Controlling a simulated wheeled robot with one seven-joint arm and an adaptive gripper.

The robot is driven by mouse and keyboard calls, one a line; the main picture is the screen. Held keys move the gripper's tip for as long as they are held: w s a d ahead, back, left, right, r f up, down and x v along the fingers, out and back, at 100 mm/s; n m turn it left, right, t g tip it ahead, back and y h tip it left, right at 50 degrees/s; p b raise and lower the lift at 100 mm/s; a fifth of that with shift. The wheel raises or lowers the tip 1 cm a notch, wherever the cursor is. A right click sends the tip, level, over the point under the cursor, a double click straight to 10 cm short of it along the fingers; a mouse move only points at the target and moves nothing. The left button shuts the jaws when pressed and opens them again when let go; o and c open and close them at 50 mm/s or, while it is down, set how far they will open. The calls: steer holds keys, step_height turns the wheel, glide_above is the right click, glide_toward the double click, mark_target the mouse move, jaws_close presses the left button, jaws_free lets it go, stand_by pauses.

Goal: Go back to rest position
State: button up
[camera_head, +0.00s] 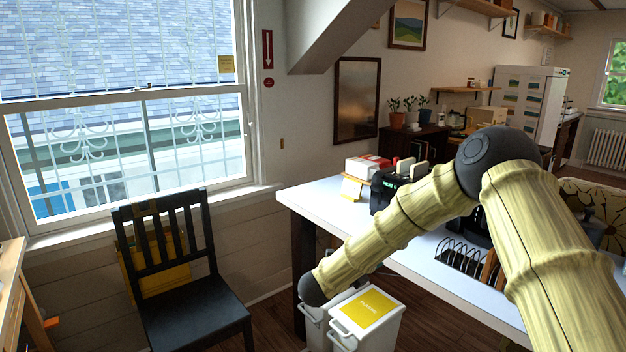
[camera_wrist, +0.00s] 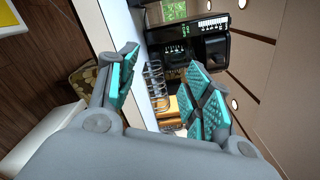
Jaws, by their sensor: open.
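My gripper (camera_wrist: 163,92) shows in the wrist view, with its two teal-padded fingers spread apart and nothing between them. Its view is tilted. Beyond the fingers are a wire rack (camera_wrist: 155,85) and a black appliance (camera_wrist: 187,45) on the white table (camera_wrist: 92,22). In the head view my arm crosses the right half of the picture, bent at a dark joint, and one link slopes down to the left over the table edge. My gripper cannot be made out in the head view.
The white table (camera_head: 312,196) carries a black toaster (camera_head: 380,192), a red and white box (camera_head: 366,165) and a wire rack (camera_head: 458,258). White bins with a yellow label (camera_head: 368,308) stand below its edge. A black chair (camera_head: 190,305) stands left, by the window.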

steer(key=s+a+f+n+t+y, duration=0.1)
steer(key=s+f+n+y, duration=0.2)
steer(key=f+n, duration=0.45)
steer(key=s+f+n+t+y, duration=0.1)
steer(key=s+f+n+y, duration=0.3)
steer(key=f, duration=0.7)
steer(key=s+f+n+g+y, duration=0.4)
steer(key=s+f+n, duration=0.6)
steer(key=s+f, duration=0.3)
steer(key=s+d+f+n+g+y, duration=0.1)
steer(key=s+d+f+n+g, duration=0.1)
steer(key=s, duration=0.9)
steer(key=s+d+f+n+g+y, duration=0.1)
steer(key=s+f+n+g, duration=0.2)
steer(key=s, duration=0.9)
steer(key=s+d+f+n+g+y, duration=0.1)
steer(key=s+d+f+n+g, duration=0.1)
steer(key=s+n, duration=0.5)
steer(key=s+f+g, duration=0.1)
steer(key=s+g, duration=0.1)
steer(key=s, duration=0.3)
steer(key=shift+s+d+f, duration=0.15)
steer(key=shift+d+f, duration=0.15)
steer(key=shift+c, duration=0.2)
